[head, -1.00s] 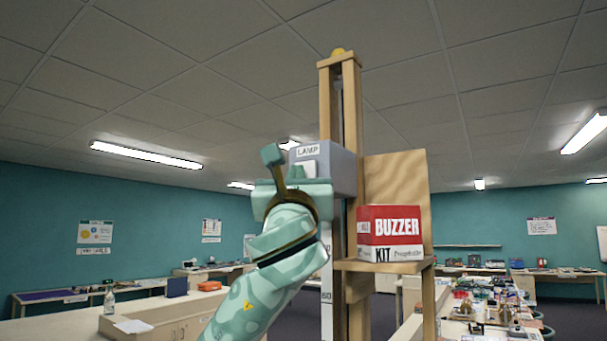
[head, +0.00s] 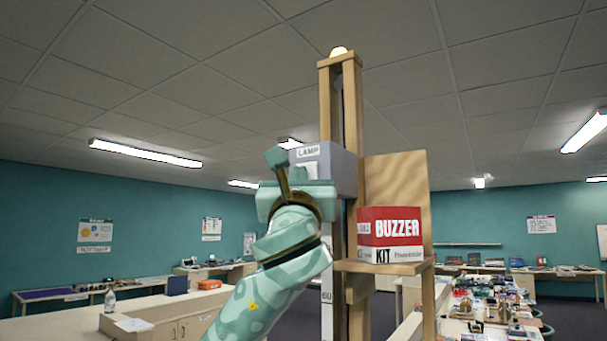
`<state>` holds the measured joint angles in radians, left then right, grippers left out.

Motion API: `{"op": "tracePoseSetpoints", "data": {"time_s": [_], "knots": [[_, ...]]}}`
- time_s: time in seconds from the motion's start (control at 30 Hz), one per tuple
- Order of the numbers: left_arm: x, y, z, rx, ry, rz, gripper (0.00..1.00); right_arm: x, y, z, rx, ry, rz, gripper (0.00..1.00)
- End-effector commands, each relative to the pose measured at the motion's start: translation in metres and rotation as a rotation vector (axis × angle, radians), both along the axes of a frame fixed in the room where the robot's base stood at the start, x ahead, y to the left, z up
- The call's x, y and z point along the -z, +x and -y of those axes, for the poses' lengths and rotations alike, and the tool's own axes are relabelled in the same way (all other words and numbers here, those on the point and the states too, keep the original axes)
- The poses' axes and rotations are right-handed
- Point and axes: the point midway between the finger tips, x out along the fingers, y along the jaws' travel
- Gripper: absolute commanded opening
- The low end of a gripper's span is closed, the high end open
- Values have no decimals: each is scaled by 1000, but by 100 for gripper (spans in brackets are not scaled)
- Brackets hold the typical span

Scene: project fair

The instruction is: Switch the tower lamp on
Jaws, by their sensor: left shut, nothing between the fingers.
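The wooden tower (head: 352,110) stands upright in the middle of the head view. The lamp (head: 339,51) on its top is pale and bright, as if lit. A grey box (head: 342,166) labelled LAMP is fixed to the tower's left side. A pale switch part (head: 312,171) shows on its front, partly hidden by my gripper. My left gripper (head: 299,174) is shut and empty, in front of the box just below the label. I cannot tell whether its fingertips touch the switch. My right gripper is not in view.
A red and white BUZZER KIT box (head: 395,229) stands on a wooden shelf (head: 384,267) right of the tower, close to my arm. A wooden board (head: 400,178) rises behind it. A counter (head: 160,325) is at lower left, and a cluttered table (head: 480,327) at lower right.

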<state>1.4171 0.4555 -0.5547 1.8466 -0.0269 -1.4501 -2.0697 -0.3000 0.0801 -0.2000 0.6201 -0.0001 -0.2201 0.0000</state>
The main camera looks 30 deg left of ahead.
Motion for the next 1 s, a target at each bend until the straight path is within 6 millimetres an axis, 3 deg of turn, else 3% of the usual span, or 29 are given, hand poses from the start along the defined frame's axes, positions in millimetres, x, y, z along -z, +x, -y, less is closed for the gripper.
{"op": "tracePoseSetpoints", "data": {"time_s": [0.53, 1.0], "knots": [[1, -12, -1, 1, -1, 0, 0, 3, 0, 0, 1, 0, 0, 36], [1, -63, -5, 1, 0, 1, 0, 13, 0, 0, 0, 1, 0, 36]]}}
